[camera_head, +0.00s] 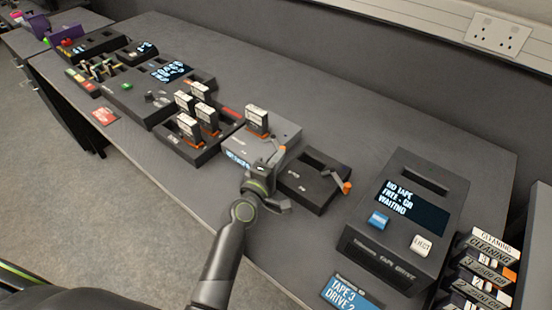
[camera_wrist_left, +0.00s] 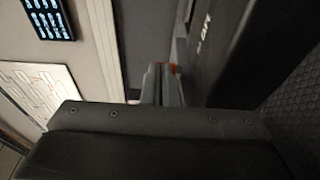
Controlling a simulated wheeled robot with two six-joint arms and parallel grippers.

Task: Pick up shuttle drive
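An upright dark drive with a white label (camera_head: 256,121) stands in a grey dock (camera_head: 284,132) near the middle of the bench; I take it for the shuttle drive. An orange-tipped lever (camera_head: 281,150) is at that dock's right front corner. My left gripper (camera_head: 271,162) is at this corner, its fingertips close beside the lever. In the left wrist view its fingers (camera_wrist_left: 161,84) look closed together, with a bit of orange at their tips. I cannot tell whether they touch the lever. The drive does not show clearly in the left wrist view. My right gripper is not in view.
Similar drives (camera_head: 189,127) stand in a dark tray left of the grey dock. A black dock (camera_head: 312,186) with an orange lever (camera_head: 346,187) is to the right. Then come a tape drive (camera_head: 408,218) and stacked cartridges (camera_head: 487,268). The bench behind is clear.

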